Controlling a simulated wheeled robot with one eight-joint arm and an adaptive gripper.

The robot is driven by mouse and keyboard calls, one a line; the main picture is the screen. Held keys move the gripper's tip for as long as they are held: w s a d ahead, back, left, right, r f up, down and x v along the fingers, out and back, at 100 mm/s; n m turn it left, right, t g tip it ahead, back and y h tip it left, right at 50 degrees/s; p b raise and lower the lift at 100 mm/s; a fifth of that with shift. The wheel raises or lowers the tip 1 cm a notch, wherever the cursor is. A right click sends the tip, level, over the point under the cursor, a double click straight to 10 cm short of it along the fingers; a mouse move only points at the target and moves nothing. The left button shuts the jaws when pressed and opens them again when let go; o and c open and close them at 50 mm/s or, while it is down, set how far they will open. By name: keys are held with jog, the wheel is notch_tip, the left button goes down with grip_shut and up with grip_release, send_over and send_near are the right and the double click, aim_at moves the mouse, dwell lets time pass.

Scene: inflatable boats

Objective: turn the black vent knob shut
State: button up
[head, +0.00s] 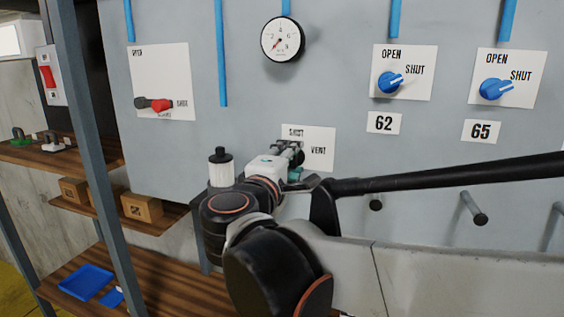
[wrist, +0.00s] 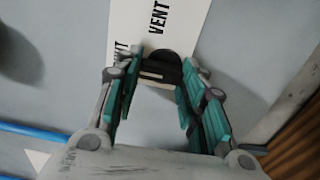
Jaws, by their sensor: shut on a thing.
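The black vent knob (wrist: 166,65) shows in the wrist view between the teal finger pads of my gripper (wrist: 160,78). The pads are shut on the knob's sides. A pale line marks the knob, but I cannot tell for sure which word it points at. In the head view my gripper (head: 291,152) is at the panel over the left part of this plate (head: 320,153), which reads SHUT at top and VENT at right. The knob is hidden there.
Blue knobs (head: 389,82) and (head: 494,89) sit to the upper right, above tags 62 and 65. A red-handled valve (head: 160,105) is at the left and a round gauge (head: 283,39) above. Black-ended pegs (head: 480,219) stick out at lower right.

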dwell(0.4)
jog(key=o, duration=1.1)
jog(key=v, duration=1.2)
